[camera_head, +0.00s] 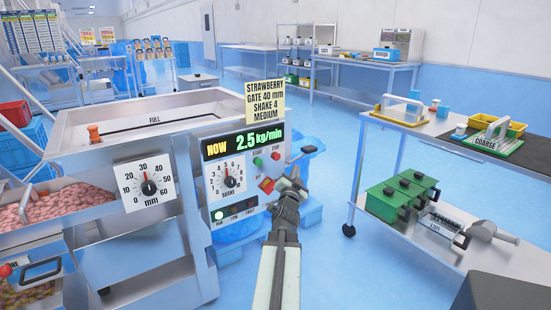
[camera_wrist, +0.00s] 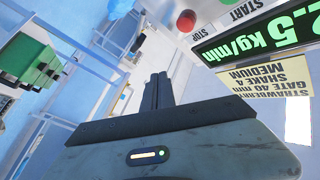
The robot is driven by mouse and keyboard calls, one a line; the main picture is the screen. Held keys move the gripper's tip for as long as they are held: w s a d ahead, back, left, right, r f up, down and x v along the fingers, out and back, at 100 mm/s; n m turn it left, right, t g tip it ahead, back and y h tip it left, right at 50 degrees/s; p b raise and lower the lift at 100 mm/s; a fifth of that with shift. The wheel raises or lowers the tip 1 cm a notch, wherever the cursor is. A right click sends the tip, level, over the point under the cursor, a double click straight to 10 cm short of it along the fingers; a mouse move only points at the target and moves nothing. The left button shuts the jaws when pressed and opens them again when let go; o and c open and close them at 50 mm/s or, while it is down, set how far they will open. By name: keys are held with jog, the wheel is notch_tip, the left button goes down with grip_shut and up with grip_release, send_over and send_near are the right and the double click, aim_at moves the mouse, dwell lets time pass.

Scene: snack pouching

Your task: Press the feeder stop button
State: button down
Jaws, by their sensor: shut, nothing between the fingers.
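The red STOP button (camera_head: 276,155) sits on the feeder's control panel, right of the green START button (camera_head: 258,162). In the wrist view the STOP button (camera_wrist: 186,20) shows near the top, with its label beside it. My gripper (camera_head: 292,174) is shut and empty, in front of the panel's right edge and below the STOP button in the head view. In the wrist view its closed fingertips (camera_wrist: 158,76) are apart from the button, which lies up and to the right of them.
The panel display (camera_head: 243,141) reads 2.5 kg/min, above a shake dial (camera_head: 228,181). A red knob (camera_head: 267,186) sits lower on the panel, close to my gripper. A yellow note (camera_head: 265,101) stands above the panel. A cart (camera_head: 390,122) stands right, with open floor between.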

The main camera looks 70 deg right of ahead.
jog(key=shift+d, duration=0.1)
jog(key=w+d, duration=0.4)
jog(key=w, duration=0.3)
jog(key=shift+d, duration=0.3)
jog(key=shift+w, duration=0.15)
dwell(1.8)
jog(key=shift+w+d, duration=0.25)
jog(key=shift+w, duration=0.05)
jog(key=shift+w+d, duration=0.25)
jog(key=shift+w, duration=0.2)
dwell(0.6)
dwell(0.4)
jog(key=shift+s+a, duration=0.5)
jog(key=shift+s, duration=0.3)
jog(key=shift+s+a, duration=0.45)
jog(key=shift+s, duration=0.25)
jog(key=shift+s+a, duration=0.4)
jog(key=shift+s, duration=0.3)
jog(key=shift+s+a, duration=0.45)
jog(key=shift+s, duration=0.25)
